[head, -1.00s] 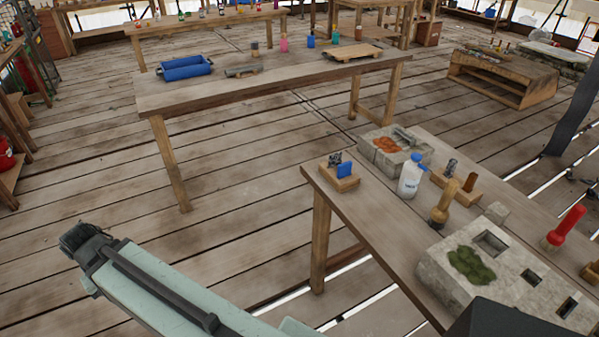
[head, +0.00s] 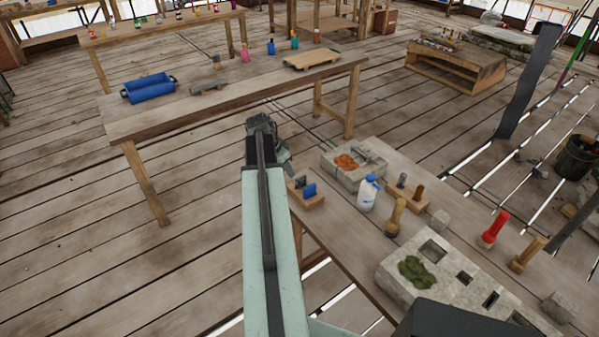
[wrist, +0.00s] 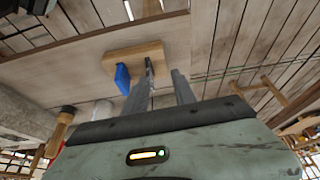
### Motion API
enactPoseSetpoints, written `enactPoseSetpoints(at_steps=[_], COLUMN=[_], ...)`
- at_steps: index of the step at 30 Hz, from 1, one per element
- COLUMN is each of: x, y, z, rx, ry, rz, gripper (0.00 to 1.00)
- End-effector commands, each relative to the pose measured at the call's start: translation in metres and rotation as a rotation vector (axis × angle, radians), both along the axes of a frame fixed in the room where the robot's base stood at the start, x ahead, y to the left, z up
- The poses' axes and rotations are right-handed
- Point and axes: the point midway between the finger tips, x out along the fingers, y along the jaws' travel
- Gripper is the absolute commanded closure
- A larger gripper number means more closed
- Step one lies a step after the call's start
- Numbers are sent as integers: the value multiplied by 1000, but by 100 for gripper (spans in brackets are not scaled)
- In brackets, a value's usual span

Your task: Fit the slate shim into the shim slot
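A small wooden holder (head: 313,203) on the near table carries a blue piece (head: 309,190) and a dark grey piece (head: 299,181), which looks like the slate shim. In the wrist view the holder (wrist: 120,57) shows with the blue piece (wrist: 122,77) and a thin dark piece (wrist: 149,67), partly hidden by a finger. My gripper (wrist: 163,78) is open, its fingers apart and nothing visible between them. In the head view my gripper (head: 272,150) is beyond and left of the holder. The stone block (head: 399,257) has several dark openings, including a narrow one (head: 491,299); I cannot tell which is the shim slot.
A white bottle with a blue cap (head: 367,194), a wooden-handled tool (head: 396,215) and a red-handled tool (head: 493,230) stand on the near table. A stone tray with orange material (head: 347,162) is behind. A long table (head: 240,100) stands further back, with floor between.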

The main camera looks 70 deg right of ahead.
Motion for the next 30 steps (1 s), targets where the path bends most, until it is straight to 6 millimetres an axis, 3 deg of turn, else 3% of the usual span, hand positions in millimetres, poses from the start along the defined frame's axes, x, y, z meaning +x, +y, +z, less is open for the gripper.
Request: enactPoseSetpoints(at_steps=[1, 4, 13, 18, 27, 30], x=[-15, -26, -31, -32, -47, -48], y=[-6, -10, -17, -18, -29, -30], z=[7, 7, -22, -24, -69, -70], rx=[1, 1, 1, 1, 2, 2], ry=[-1, 0, -1, 0, -1, -1], rz=[-24, -41, -40, -39, -39, -38], gripper=[68, 68, 68, 68, 68, 68])
